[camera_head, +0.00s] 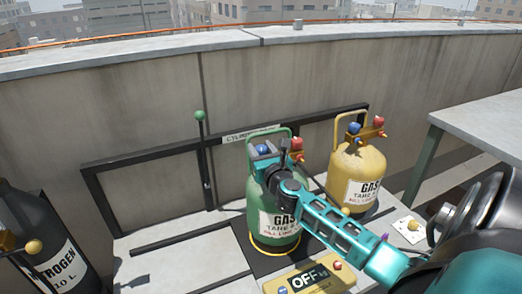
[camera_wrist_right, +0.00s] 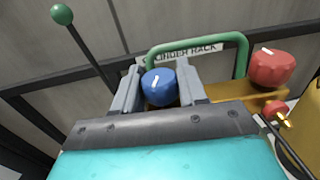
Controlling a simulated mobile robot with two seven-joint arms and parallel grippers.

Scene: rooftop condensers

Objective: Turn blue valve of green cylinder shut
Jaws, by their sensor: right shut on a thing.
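The green cylinder (camera_head: 259,205) stands upright on a dark plate, with a green handle loop and a "GAS" label. Its blue valve (camera_head: 262,149) is on top at the left, and its red valve (camera_head: 297,143) is at the right. My right gripper (camera_head: 268,158) reaches over the cylinder's top. In the wrist view the blue valve (camera_wrist_right: 158,87) sits between the two grey fingers of my right gripper (camera_wrist_right: 160,86), which is shut on it. A white mark shows on the knob. The red valve (camera_wrist_right: 271,68) is to the right. My left gripper is not in view.
A yellow cylinder (camera_head: 355,169) with blue and red valves stands to the right. A black nitrogen cylinder (camera_head: 48,245) is at the lower left. A black rack rail (camera_head: 140,157) and a green-knobbed lever (camera_head: 200,116) are behind. A grey table (camera_head: 485,125) stands at right.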

